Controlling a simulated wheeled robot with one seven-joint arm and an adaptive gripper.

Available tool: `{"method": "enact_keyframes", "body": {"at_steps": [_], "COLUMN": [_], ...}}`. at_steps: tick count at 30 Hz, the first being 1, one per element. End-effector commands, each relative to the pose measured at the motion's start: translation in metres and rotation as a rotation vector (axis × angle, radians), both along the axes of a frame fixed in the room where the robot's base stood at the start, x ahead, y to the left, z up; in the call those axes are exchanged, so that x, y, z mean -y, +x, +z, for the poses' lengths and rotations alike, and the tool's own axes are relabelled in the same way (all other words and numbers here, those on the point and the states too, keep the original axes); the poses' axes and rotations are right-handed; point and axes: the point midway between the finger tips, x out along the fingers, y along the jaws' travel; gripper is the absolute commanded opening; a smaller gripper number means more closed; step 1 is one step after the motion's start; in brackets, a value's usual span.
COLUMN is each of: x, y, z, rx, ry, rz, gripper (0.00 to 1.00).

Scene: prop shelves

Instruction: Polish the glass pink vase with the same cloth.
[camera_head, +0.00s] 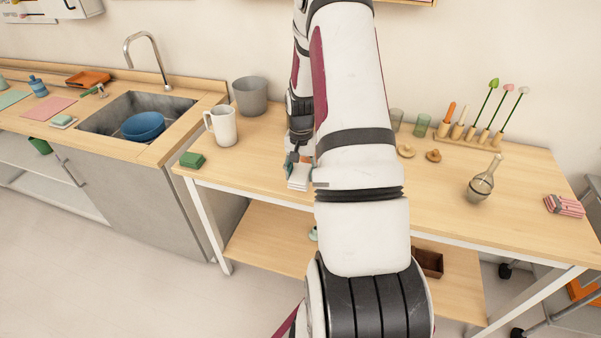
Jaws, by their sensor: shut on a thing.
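My gripper (300,161) is low over the wooden table, left of my arm, and is shut on a small white folded cloth (298,179). The cloth is at or just above the table top near its front edge; I cannot tell if it touches. My arm covers the middle of the table, and no clearly pink vase shows.
Behind right are green glasses (422,125) and a wooden rack (470,137). A pink striped cloth stack (564,206) lies far right. Room is free around the vase.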

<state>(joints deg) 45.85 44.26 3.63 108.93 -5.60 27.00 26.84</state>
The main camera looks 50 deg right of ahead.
Motion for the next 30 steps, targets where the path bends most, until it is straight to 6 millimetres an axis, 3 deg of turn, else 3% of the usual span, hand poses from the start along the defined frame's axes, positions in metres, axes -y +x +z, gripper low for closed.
{"method": "enact_keyframes", "body": {"at_steps": [13, 30], "x": [0.015, 0.02], "y": [0.007, 0.009], "z": [-0.001, 0.0], "rx": [0.0, 0.0], "ry": [0.0, 0.0], "rz": [-0.002, -0.001], "gripper": [0.27, 0.27]}}
